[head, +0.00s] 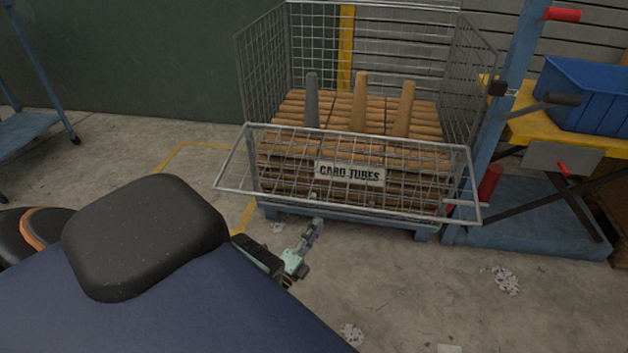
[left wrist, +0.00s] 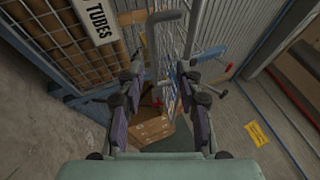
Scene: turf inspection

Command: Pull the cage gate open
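The wire cage (head: 262,62) stands upright on the floor, holding stacked brown card tubes (head: 290,108). My right gripper is not in view.
A blue post (head: 508,95) on a blue base (head: 525,222) stands right of the cage. A yellow table (head: 570,138) bears a blue bin (head: 590,95). A blue cart (head: 25,130) is at the far left. Paper scraps (head: 505,280) lie on otherwise clear floor.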

